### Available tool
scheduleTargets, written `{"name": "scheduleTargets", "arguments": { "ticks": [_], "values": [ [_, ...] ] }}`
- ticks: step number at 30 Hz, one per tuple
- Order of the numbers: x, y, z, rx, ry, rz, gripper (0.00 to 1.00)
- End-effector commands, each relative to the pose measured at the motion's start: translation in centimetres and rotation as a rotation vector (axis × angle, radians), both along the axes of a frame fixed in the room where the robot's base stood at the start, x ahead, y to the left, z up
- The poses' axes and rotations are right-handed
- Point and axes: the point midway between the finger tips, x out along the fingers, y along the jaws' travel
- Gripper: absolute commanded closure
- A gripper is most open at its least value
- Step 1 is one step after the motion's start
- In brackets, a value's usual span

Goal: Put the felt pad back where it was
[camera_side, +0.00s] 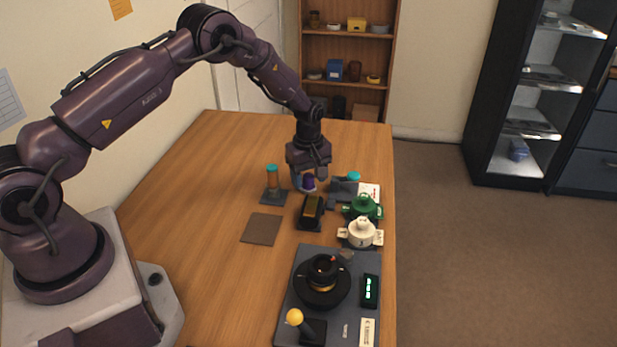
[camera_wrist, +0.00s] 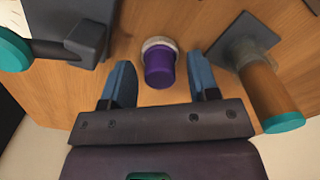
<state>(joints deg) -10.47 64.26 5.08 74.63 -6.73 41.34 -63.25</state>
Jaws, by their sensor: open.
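A flat grey-brown square (camera_side: 262,229), which looks like the felt pad, lies on the wooden table left of the dark block holder. Nothing rests on it. It does not show in the wrist view. My gripper (camera_side: 309,181) is over the far part of the table, pointing down, apart from the square. In the wrist view my gripper's blue fingers (camera_wrist: 161,82) are spread, with a purple cylinder (camera_wrist: 159,68) with a pale rim showing between them. The cylinder also shows in the side view (camera_side: 308,185), partly hidden by the fingers.
A teal-capped post (camera_side: 272,178) stands left of my gripper; a grey fixture (camera_side: 343,188) stands right. A dark holder with a gold block (camera_side: 312,208), green (camera_side: 363,207) and white (camera_side: 360,232) lidded pieces and a grey station (camera_side: 292,318) are nearer. The left tabletop is clear.

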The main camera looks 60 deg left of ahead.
Motion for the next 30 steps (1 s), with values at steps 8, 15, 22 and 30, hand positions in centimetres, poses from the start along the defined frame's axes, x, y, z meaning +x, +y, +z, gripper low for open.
{"name": "scheduleTargets", "arguments": {
  "ticks": [8, 15, 22, 30],
  "values": [
    [0.1, 0.0, 5.4, 0.001, -0.005, 0.000, 0.45],
    [0.1, 0.0, 9.9, 0.000, -0.004, -0.001, 0.45],
    [0.0, 0.0, 11.7, 0.000, -0.001, 0.000, 0.45],
    [-0.9, -1.2, 16.1, 0.000, -0.046, -0.099, 0.45]
  ]
}}
